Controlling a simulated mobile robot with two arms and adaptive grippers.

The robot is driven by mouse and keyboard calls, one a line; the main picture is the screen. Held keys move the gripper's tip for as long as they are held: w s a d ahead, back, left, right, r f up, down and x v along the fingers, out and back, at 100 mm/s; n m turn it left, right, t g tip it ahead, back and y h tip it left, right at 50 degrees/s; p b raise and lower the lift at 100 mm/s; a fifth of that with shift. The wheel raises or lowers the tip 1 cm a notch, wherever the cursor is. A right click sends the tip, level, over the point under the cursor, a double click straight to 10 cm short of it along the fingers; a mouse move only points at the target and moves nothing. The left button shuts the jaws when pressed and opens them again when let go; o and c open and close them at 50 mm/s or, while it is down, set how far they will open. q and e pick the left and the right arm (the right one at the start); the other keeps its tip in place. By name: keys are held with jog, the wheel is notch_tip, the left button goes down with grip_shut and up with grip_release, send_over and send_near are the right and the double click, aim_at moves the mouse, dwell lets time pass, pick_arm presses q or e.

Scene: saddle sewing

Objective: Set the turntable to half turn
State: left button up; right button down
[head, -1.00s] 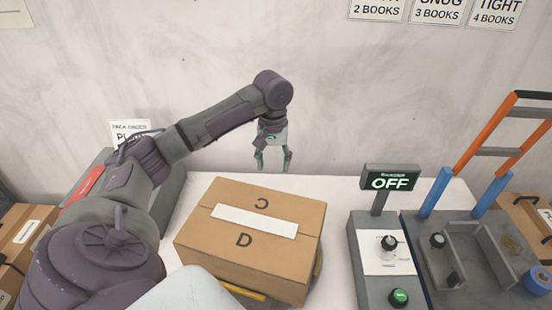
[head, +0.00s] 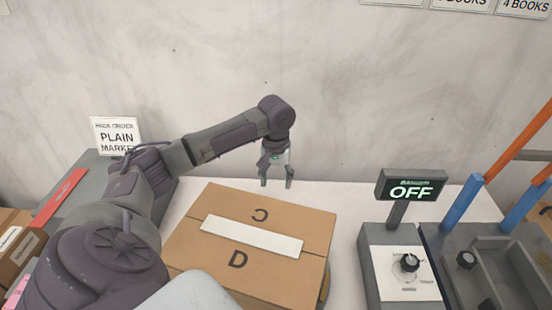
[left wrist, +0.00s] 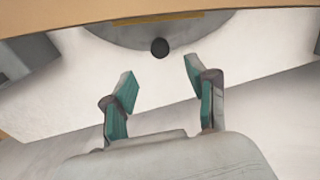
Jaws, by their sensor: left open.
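A cardboard box (head: 205,255) marked with a D and a C, with a white strip across its top, covers most of the turntable. In the left wrist view, part of the grey round turntable (left wrist: 115,32) with a dark knob (left wrist: 159,48) at its rim shows below the box's edge (left wrist: 50,18). My left gripper (head: 277,184) is open and empty behind the box, fingers pointing down. In the left wrist view its fingertips (left wrist: 160,72) are apart, with the knob just beyond the gap between them. My right gripper is not in view.
A control box (head: 372,270) with a black dial (head: 408,263) and a display (head: 410,190) reading OFF stands right of the box. A grey fixture (head: 460,290) with orange and blue posts is farther right. White table (head: 335,195) is clear behind the box.

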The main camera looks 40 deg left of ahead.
pick_arm(q)
notch_tip(320, 180, down, 9)
jog(key=shift+f+p, duration=0.2)
jog(key=shift+p, duration=0.35)
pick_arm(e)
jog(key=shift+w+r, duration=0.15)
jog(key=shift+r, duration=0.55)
